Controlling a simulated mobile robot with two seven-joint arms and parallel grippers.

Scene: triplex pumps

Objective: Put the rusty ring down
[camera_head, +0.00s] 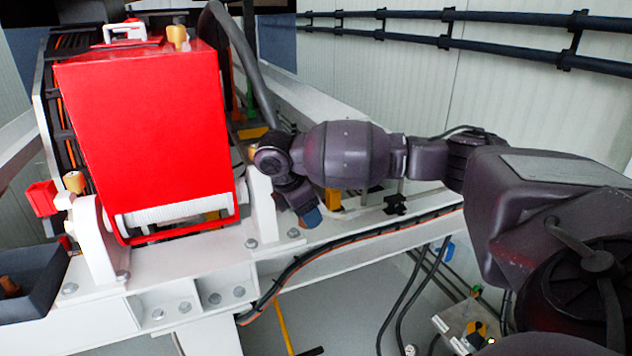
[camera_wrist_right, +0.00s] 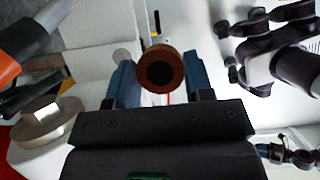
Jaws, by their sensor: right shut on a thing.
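The rusty ring (camera_wrist_right: 144,72) is brown with a dark centre. In the right wrist view it sits between the two blue fingers of my right gripper (camera_wrist_right: 160,76), which is shut on it. In the head view the right gripper (camera_head: 310,216) points down beside the white bracket, just right of the red housing; only a blue fingertip shows clearly. What lies directly under the ring cannot be told. My left gripper is not in view.
The red housing (camera_head: 145,130) stands left of my right arm on a white bolted frame (camera_head: 205,265). A dark tray (camera_head: 40,300) with a brown piece in it is at the left edge. A black cable bundle runs along the frame. Black pipes line the back wall.

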